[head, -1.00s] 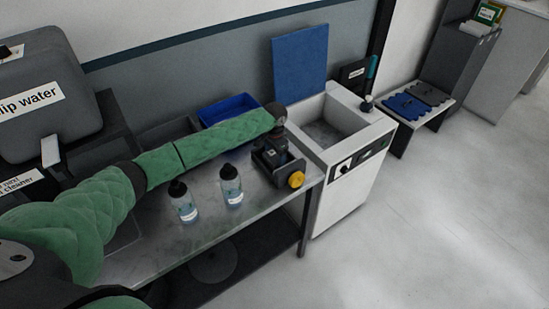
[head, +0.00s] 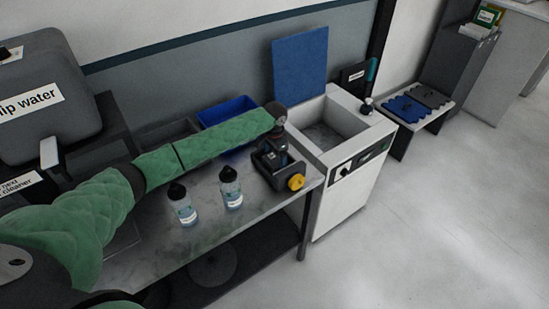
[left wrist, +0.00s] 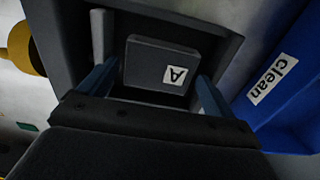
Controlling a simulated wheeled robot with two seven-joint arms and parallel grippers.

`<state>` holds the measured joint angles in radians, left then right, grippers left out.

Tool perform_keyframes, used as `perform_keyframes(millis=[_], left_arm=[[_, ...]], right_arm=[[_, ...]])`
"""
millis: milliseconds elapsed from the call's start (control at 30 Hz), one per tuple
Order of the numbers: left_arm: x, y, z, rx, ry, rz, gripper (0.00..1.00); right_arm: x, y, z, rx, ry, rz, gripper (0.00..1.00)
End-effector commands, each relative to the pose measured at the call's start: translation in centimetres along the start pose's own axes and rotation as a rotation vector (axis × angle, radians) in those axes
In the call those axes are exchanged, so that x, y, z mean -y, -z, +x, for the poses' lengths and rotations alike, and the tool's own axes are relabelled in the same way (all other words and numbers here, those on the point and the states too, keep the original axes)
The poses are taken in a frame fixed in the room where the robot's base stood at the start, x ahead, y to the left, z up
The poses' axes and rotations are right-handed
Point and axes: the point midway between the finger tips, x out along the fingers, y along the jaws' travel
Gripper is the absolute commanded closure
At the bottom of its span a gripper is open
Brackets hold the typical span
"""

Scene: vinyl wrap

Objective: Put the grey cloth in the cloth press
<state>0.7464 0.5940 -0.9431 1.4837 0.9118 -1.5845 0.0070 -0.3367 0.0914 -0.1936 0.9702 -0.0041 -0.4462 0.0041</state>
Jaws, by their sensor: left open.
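A dark box-shaped device with a yellow knob (head: 296,182), which looks like the cloth press, stands at the right end of the bench. My left gripper (head: 273,155) points down into it. In the left wrist view my open left gripper (left wrist: 152,88) has its blue fingers on either side of a dark block marked "A" (left wrist: 150,65), inside the device's dark frame (left wrist: 70,40). I cannot tell whether the fingers touch the block. I cannot make out a grey cloth in either view. My right gripper is not in view.
A blue bin (head: 228,108) stands behind my arm; its "clean" label shows in the left wrist view (left wrist: 272,78). Two capped bottles (head: 183,207) (head: 231,190) stand on the bench (head: 150,248). A white sink unit (head: 350,185) with a blue panel (head: 300,68) stands right of the bench.

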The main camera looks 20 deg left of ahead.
Motion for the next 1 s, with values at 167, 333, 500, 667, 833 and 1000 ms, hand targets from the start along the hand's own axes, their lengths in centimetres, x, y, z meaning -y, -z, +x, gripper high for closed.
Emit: perform_keyframes(millis=[167,333,500,667,833,1000], left_arm=[[0.0,0.1,-3.0,-0.004,0.001,0.002,0.10],[0.0,0.1,-6.3,-0.003,0.001,0.001,0.10],[0.0,0.1,-8.9,-0.002,0.001,0.002,0.10],[0.0,0.1,-10.4,-0.002,0.000,0.002,0.10],[0.0,0.0,-10.9,0.000,-0.001,0.001,0.10],[0.0,0.0,-10.9,0.000,-0.001,0.001,0.10]], right_arm=[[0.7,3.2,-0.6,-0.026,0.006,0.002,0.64],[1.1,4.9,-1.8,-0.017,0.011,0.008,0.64],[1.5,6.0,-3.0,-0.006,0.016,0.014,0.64],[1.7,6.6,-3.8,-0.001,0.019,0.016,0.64],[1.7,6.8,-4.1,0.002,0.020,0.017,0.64],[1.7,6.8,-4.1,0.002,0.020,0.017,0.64]])
